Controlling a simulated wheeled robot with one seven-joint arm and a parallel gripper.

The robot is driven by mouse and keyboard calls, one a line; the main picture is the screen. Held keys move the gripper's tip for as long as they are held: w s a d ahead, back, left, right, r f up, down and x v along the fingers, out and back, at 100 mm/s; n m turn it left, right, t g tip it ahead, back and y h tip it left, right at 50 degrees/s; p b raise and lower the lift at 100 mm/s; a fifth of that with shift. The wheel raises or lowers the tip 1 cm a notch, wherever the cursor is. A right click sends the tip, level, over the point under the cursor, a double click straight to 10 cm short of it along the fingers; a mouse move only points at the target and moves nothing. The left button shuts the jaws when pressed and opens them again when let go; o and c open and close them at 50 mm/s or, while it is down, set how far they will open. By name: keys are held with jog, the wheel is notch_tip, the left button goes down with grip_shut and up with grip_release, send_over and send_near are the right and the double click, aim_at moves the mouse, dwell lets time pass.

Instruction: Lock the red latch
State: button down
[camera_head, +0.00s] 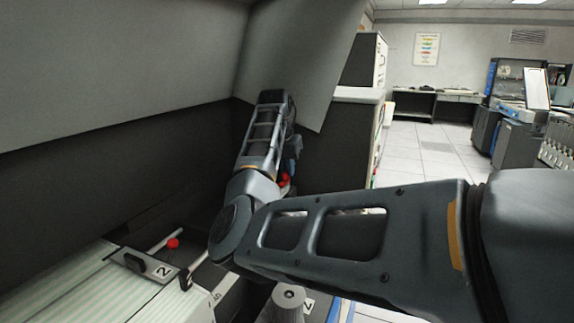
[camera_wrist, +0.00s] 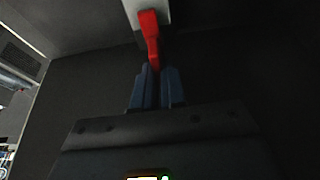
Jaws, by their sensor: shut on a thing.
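The red latch (camera_wrist: 150,24) hangs from a pale mount (camera_wrist: 131,9) at the top of the wrist view. Its lower end sits between the two blue-grey fingers of my gripper (camera_wrist: 157,71), which is shut on it. In the head view my arm reaches in under the grey hood panel, and its links largely hide my gripper. A bit of red (camera_head: 284,180) shows behind the arm there; I cannot tell whether it is the latch.
The dark machine wall and sloping grey hood panel (camera_head: 300,60) are close around my arm. A red knob (camera_head: 173,243) and a plate marked 2 (camera_head: 160,270) are at the lower left. Open tiled floor (camera_head: 425,155) lies to the right.

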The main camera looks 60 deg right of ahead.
aim_at(282, 182)
dwell(0.3)
jog(key=c, duration=1.2)
grip_release()
jog(key=shift+r, duration=0.15)
jog(key=b+v, duration=0.1)
jog(key=v, duration=0.6)
jog(key=shift+a+r, duration=0.2)
jog(key=shift+r, duration=0.05)
